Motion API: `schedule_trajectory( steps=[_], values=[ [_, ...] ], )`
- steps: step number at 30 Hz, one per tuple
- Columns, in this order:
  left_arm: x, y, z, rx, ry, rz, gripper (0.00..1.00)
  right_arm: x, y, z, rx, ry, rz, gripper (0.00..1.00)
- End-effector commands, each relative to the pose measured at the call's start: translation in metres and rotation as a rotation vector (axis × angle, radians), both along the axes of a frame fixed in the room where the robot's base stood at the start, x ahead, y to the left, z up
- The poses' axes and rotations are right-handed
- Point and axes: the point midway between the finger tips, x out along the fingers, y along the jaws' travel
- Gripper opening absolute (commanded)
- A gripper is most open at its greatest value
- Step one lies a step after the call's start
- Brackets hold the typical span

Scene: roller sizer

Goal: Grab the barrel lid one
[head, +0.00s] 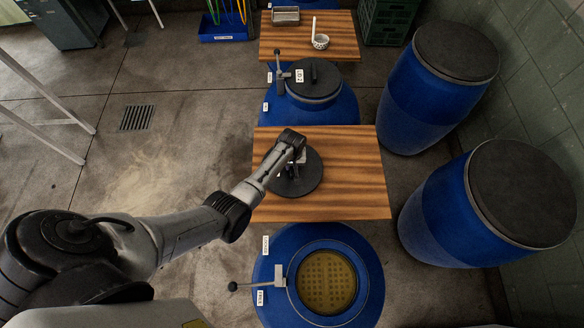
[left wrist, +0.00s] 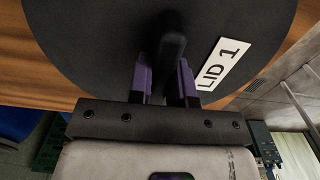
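Barrel lid one is a flat black disc (head: 312,178) lying on the wooden board in the middle of the head view. In the left wrist view the lid (left wrist: 90,45) fills the upper part, with a white "LID 1" label (left wrist: 222,62) and a raised black bar handle (left wrist: 172,45). My left gripper (head: 295,170) is over the lid, and its own arm hides part of the disc and handle. In the left wrist view its two purple-padded fingers (left wrist: 165,75) stand on either side of the handle, with a narrow gap visible. My right gripper is not in view.
An open blue barrel (head: 372,272) with a yellowish perforated inside and a clamp lever stands in front of the wooden board (head: 355,150). Behind it is a blue barrel with a black lid (head: 318,80). Two closed blue barrels (head: 425,215) (head: 405,100) stand at right.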

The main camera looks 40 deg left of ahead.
Motion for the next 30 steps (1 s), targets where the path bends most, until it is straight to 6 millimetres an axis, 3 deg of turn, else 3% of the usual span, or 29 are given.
schedule_trajectory(
  steps=[5,22,26,30],
  values=[
    [0.000,0.000,0.000,0.000,0.000,0.000,0.00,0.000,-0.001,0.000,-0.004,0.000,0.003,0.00],
    [0.001,0.000,0.006,0.000,-0.001,0.000,0.00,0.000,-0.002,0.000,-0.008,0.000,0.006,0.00],
    [0.001,0.000,0.023,0.001,-0.004,0.000,0.00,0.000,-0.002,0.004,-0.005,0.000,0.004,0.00],
    [0.001,-0.003,0.052,-0.001,-0.005,-0.001,0.00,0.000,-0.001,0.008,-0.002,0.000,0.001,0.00]
  ],
)
